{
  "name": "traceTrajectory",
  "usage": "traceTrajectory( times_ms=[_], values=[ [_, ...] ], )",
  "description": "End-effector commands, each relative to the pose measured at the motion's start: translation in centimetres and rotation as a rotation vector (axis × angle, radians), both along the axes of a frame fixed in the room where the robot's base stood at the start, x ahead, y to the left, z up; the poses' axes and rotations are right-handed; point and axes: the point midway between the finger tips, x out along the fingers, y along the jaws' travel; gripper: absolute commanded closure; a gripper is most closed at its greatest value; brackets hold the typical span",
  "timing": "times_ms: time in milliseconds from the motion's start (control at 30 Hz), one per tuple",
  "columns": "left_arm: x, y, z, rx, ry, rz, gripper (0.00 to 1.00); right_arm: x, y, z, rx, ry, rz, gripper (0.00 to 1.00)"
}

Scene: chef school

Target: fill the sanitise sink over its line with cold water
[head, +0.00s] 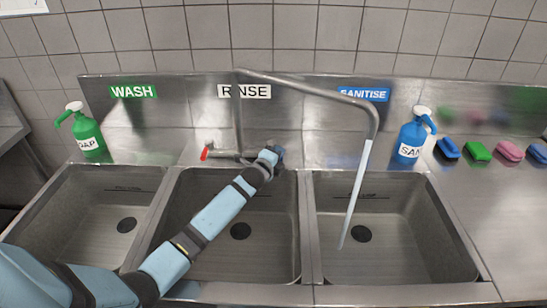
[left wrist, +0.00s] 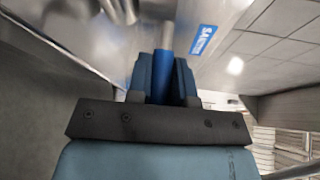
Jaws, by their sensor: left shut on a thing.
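The sanitise sink (head: 405,255) is the right basin, under the blue SANITISE sign (head: 363,94). Its drain shows, and a dark line mark (head: 368,196) runs along its back wall; I cannot tell any water depth. The tap spout (head: 310,88) reaches over this sink, and a pale stream of water (head: 356,193) falls from it into the basin. My left gripper (head: 276,155) is at the right side of the tap base, mostly hiding the handle there. In the left wrist view its fingers (left wrist: 162,80) are shut on the blue tap handle (left wrist: 167,40). The red tap handle (head: 206,152) is free on the left.
The rinse sink (head: 285,240) and wash sink (head: 60,200) lie under and left of my arm. A green soap bottle (head: 87,135) stands at left. A blue sanitiser bottle (head: 411,138) and several coloured sponges (head: 479,152) are at right. The right counter is clear in front.

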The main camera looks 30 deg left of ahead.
Motion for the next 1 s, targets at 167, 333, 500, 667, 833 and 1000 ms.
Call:
traceTrajectory(
  times_ms=[167,333,500,667,833,1000],
  values=[
    [0.1,-0.1,0.1,0.0,-0.002,0.026,1.0,0.0,0.0,-0.3,-0.001,0.002,0.0,0.52],
    [0.1,-0.1,0.1,0.001,-0.001,0.027,1.0,0.0,0.0,-0.3,0.0,0.001,0.0,0.52],
    [0.1,-0.1,0.1,0.0,-0.001,0.026,0.64,0.0,0.1,-0.1,0.001,-0.002,0.001,0.52],
    [0.1,-0.1,0.1,0.0,-0.001,0.026,0.55,0.1,0.1,0.1,0.003,-0.004,0.0,0.52],
    [0.0,-0.1,0.0,0.0,0.0,0.027,0.55,0.1,0.1,0.1,0.003,-0.004,0.0,0.52],
    [-1.7,-0.2,0.2,0.001,0.001,0.027,0.55,0.1,0.1,0.0,0.003,-0.003,0.0,0.52]
  ],
)
